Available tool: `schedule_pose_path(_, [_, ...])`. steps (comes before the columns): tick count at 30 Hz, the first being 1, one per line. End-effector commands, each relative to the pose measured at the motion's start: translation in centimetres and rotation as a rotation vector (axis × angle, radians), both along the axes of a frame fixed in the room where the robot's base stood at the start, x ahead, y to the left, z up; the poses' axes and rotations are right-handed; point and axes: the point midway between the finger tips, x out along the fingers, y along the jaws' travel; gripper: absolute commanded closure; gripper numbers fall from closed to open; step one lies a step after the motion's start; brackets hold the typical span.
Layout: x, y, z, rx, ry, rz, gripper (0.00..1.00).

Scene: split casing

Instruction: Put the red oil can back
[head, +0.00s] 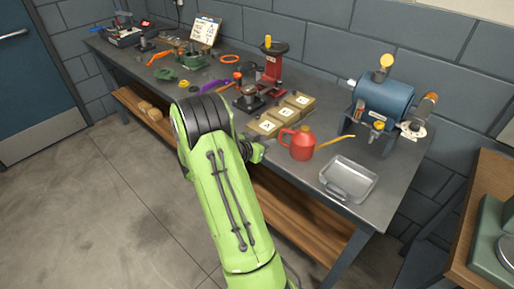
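The red oil can (300,143) stands upright on the workbench, near its front edge, with its handle on the left and a thin yellow spout pointing right. My gripper (268,146) is at the bench's front edge, just left of the can's handle. The green arm comes up from the bottom of the picture and hides part of the bench front. The fingers are small and partly hidden, so I cannot tell whether they are open or touch the handle.
A metal tray (348,181) lies right of the can. Small labelled boxes (299,100) stand behind it. A blue motor-like machine (384,99) is at the back right, and a red press (271,70) is farther back. The workbench (396,178) has bare room at its right end.

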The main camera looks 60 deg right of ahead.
Motion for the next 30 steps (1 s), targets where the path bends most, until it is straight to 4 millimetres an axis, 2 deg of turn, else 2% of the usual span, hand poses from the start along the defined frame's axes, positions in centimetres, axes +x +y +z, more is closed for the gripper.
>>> schedule_pose_path(6, [0.3,0.5,0.6,0.010,-0.005,0.006,0.71])
schedule_pose_path(8, [0.7,1.5,1.6,0.038,-0.008,0.022,0.71])
schedule_pose_path(10, [1.5,3.8,3.4,0.105,-0.011,0.065,0.71])
schedule_pose_path(14, [2.8,10.6,6.7,0.289,0.020,0.232,0.71])
schedule_pose_path(17, [2.8,17.2,9.0,0.431,0.072,0.443,0.71])
schedule_pose_path(19, [2.0,22.3,10.5,0.516,0.128,0.632,0.71])
schedule_pose_path(21, [0.4,27.5,11.7,0.578,0.200,0.850,0.71])
schedule_pose_path(24, [-3.0,33.9,12.8,0.613,0.324,1.172,0.71])
schedule_pose_path(27, [-6.5,38.1,13.2,0.599,0.438,1.427,0.71])
schedule_pose_path(30, [-8.6,40.1,13.2,0.573,0.510,1.570,0.71])
